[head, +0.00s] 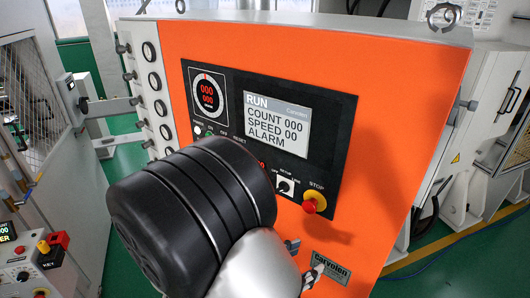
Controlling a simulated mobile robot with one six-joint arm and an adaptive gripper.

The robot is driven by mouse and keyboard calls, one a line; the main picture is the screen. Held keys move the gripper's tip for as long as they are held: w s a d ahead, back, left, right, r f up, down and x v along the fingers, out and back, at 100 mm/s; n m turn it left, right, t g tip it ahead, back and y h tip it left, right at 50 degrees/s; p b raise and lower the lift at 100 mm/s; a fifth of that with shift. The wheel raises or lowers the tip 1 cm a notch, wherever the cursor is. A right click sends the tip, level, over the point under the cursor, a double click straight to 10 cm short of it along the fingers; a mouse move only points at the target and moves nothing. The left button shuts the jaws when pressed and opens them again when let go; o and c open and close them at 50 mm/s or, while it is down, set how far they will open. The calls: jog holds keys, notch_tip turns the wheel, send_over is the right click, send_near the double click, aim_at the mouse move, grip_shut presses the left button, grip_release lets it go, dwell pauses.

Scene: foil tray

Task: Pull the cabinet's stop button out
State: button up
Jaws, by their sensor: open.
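The orange cabinet (400,110) fills the middle of the head view. Its stop button (310,206) is a small red knob on a yellow collar, under the label STOP at the lower right of the black control panel (339,135). My arm's wrist covers the panel's lower left. My gripper (303,261) is mostly hidden behind the wrist; small grey finger parts show past it, spread apart, below and slightly left of the button. It is open, and no contact with the button shows. How far the fingers are from the cabinet face is unclear.
A selector switch (285,186) sits just left of the button. The panel carries a lit screen (277,125) reading RUN and a round dial (208,92). Another machine with a red-and-yellow control (45,247) stands at left. Right of the button is bare orange.

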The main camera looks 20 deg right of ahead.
aim_at(307, 208)
jog(key=w+a+r+n+t+p, duration=0.2)
jog(key=w+a+n+t+p, duration=0.25)
jog(key=n+t, duration=0.2)
jog(key=shift+n+y, duration=0.25)
jog(key=shift+y, duration=0.05)
jog(key=x, duration=0.5)
jog(key=p+x, duration=0.1)
jog(key=x, duration=0.5)
jog(key=p+x, duration=0.1)
jog(key=x, duration=0.4)
jog(key=shift+w+d+f, duration=0.15)
jog(key=shift+f, duration=0.25)
jog(key=shift+c, duration=0.4)
grip_shut()
